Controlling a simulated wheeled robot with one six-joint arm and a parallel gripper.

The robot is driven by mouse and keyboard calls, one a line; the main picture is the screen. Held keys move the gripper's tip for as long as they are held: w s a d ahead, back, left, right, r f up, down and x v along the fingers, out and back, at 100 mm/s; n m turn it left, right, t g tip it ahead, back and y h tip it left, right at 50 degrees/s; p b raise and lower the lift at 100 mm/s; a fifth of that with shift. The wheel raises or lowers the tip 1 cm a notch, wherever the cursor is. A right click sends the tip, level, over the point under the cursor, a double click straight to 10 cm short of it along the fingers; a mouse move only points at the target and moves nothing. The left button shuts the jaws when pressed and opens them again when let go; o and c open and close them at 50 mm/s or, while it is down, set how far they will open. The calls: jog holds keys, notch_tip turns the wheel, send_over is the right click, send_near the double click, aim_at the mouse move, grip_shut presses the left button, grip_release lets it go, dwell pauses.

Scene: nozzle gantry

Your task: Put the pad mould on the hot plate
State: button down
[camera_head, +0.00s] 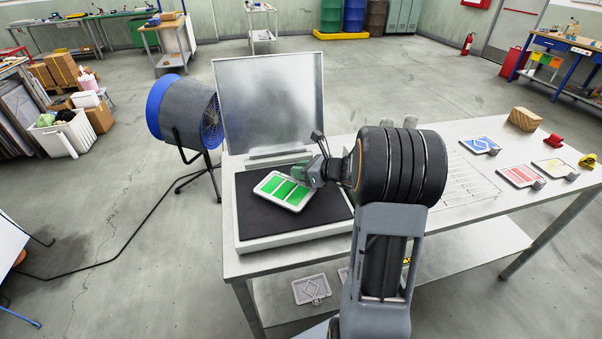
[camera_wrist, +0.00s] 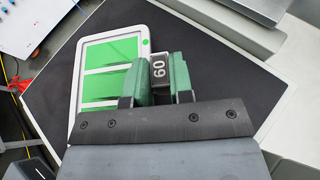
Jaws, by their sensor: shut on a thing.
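The pad mould (camera_head: 283,190) is a white-framed tray with green rectangular pads. It lies over the black surface of the hot plate (camera_head: 252,214), turned at an angle; I cannot tell whether it touches the surface. My gripper (camera_head: 304,174) is at its right end. In the wrist view my gripper (camera_wrist: 160,80) has its green fingers shut on a dark block marked 60 at the edge of the pad mould (camera_wrist: 112,72). The black hot plate surface (camera_wrist: 215,50) spreads around it. The hot plate's metal lid (camera_head: 270,100) stands open behind.
A blue fan (camera_head: 186,108) stands left of the hot plate. A grey mould (camera_head: 311,289) lies on the lower shelf.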

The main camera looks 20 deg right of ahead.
jog(key=shift+f, duration=0.45)
jog(key=shift+f, duration=0.15)
jog(key=c, duration=1)
grip_release()
